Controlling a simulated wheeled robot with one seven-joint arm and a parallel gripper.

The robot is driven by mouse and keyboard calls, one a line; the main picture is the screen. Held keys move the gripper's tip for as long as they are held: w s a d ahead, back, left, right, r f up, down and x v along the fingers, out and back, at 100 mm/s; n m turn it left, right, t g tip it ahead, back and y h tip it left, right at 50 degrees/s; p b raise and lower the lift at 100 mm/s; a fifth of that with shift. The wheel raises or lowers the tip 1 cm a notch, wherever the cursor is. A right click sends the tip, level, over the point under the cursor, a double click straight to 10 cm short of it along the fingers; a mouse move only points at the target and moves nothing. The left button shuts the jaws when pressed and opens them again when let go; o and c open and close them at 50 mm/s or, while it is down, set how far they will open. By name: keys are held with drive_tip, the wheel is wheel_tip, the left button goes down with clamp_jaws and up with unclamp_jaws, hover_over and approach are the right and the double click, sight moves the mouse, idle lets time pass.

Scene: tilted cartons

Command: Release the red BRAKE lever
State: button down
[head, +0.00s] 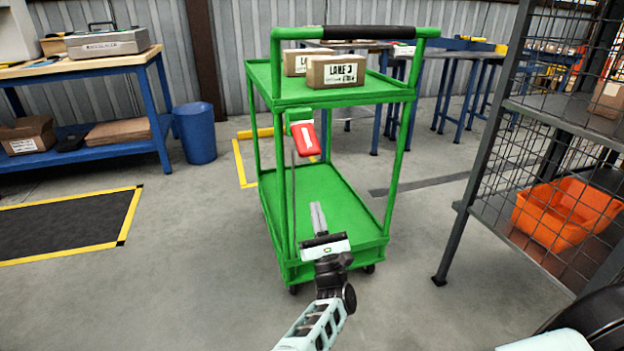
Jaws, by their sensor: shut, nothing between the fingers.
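The red brake lever (305,139) hangs below a green bracket (299,115) on the left front post of the green cart (270,175). It tilts a little and carries a white mark. A thin rod runs down from the bracket area along the post. My gripper (317,206) is shut and empty, its fingers pointing up and away in front of the cart's lower shelf. In the picture it is below the lever and slightly right, apart from it. The lever's far side is hidden.
Two cartons stand on the cart's top shelf, the front one (335,71) labelled. A black-gripped handle (370,32) spans above. A wire-mesh rack (490,150) with an orange bin (566,212) stands at right. A blue bin (195,133) stands at left.

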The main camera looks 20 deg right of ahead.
sight(306, 139)
drive_tip(key=w+r, duration=0.5)
drive_tip(key=r, duration=0.5)
drive_tip(key=shift+r, duration=0.15)
drive_tip(key=shift+r, duration=0.1)
drive_tip(key=shift+s+r+g+p, duration=0.2)
drive_tip(key=shift+g+p, duration=0.1)
drive_tip(key=shift+p, duration=0.8)
